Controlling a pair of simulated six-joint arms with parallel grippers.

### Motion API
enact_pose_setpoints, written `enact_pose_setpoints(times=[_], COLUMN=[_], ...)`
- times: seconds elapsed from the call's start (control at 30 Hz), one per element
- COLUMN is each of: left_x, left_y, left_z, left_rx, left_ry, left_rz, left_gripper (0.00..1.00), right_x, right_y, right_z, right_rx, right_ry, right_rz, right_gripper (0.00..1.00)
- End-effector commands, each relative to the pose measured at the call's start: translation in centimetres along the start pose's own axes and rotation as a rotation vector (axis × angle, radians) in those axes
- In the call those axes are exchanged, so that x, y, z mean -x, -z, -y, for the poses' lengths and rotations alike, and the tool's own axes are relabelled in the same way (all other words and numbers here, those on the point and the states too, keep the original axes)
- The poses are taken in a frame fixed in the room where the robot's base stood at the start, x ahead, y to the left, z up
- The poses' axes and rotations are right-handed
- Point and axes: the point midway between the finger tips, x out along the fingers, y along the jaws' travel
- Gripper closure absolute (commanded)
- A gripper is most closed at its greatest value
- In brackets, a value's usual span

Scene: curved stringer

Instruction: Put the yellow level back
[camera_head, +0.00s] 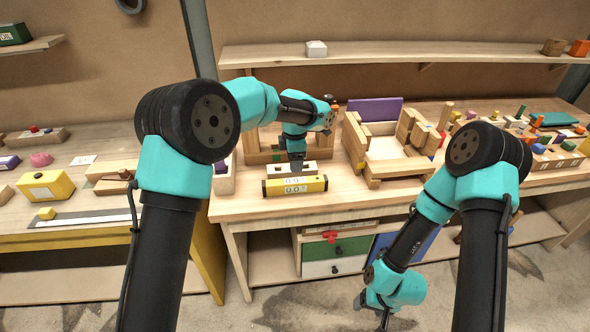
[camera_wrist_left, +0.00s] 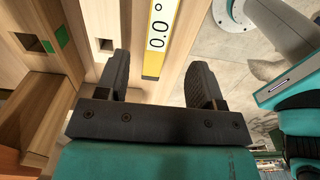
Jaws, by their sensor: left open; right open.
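The yellow level (camera_head: 296,186), with a white panel reading 0.0°, lies near the front edge of the middle workbench. It also shows in the left wrist view (camera_wrist_left: 160,35), beyond and between the fingertips. My left gripper (camera_head: 297,167) is just behind and above the level in the head view. Its two fingers are apart and empty in the left wrist view (camera_wrist_left: 160,80). A wooden block with square holes (camera_head: 270,172) lies right behind the level. My right gripper (camera_head: 368,304) hangs low in front of the bench, far from the level; its fingers are small and partly hidden.
A wooden frame with a purple panel (camera_head: 375,109) stands right of the level. A wooden tray (camera_head: 224,180) is at its left. Colored blocks crowd the right bench. The bench top (camera_head: 345,203) right of the level is clear. Drawers (camera_head: 335,250) sit below.

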Motion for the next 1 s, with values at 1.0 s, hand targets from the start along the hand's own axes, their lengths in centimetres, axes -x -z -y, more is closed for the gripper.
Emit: enact_pose_setpoints(times=[1.0], left_x=[-1.5], left_y=[2.1], left_z=[1.4], left_rx=[-0.162], left_ry=[-0.004], left_rz=[0.04], left_gripper=[0.39], right_x=[0.0], right_y=[0.0], right_z=[0.0], right_rx=[0.0], right_ry=[0.0], right_rz=[0.0], right_gripper=[0.3])
